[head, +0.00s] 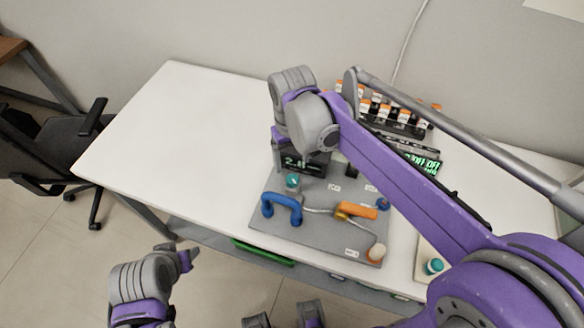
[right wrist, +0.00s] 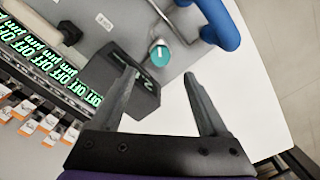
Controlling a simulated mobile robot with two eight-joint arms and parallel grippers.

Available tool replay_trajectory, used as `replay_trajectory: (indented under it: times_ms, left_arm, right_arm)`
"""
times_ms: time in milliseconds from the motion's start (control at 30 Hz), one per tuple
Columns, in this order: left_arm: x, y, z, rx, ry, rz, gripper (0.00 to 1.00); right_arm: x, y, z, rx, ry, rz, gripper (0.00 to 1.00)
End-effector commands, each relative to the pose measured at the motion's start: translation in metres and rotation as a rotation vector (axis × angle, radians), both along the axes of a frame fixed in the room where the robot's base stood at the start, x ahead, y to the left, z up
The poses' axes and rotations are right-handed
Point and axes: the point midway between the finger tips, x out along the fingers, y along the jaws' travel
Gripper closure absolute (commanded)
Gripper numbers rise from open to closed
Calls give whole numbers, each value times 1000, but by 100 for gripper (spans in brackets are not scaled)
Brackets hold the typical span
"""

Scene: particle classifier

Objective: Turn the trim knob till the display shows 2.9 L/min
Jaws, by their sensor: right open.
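The trim knob, a teal dial with a white mark, stands on a grey panel (head: 325,210) just in front of the display in the head view (head: 292,181). It also shows in the right wrist view (right wrist: 160,52). The dark display (head: 303,163) appears to read 2.8 in the head view; its last digit is small. In the right wrist view the display (right wrist: 125,85) is partly covered by a finger. My right gripper (right wrist: 158,75) is open and empty, its fingertips pointing toward the knob and apart from it. My left gripper (head: 186,259) is low at the left, off the table.
The panel also carries a blue handle (head: 283,205), an orange-handled valve (head: 357,210) and a cream knob (head: 376,253). Behind it stand a green-lit display strip (head: 424,163) and a rack of orange-capped vials (head: 400,122). The table's left part (head: 170,140) is clear.

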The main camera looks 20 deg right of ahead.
Motion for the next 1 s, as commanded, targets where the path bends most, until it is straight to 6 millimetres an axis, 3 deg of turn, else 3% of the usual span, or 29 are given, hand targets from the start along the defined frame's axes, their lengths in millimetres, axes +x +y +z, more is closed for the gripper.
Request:
replay_trajectory:
  times_ms: [100,267,833,1000]
  left_arm:
    - [0,0,2,0,-1,0,50]
    - [1,0,3,0,-1,0,50]
    - [1,0,3,0,-1,0,50]
    - [1,0,4,0,-2,0,50]
  right_arm:
    - [0,0,18,0,0,0,23]
    - [0,0,28,0,0,0,23]
    - [-1,-1,28,0,-3,-1,23]
    - [-22,-13,25,9,-61,-23,23]
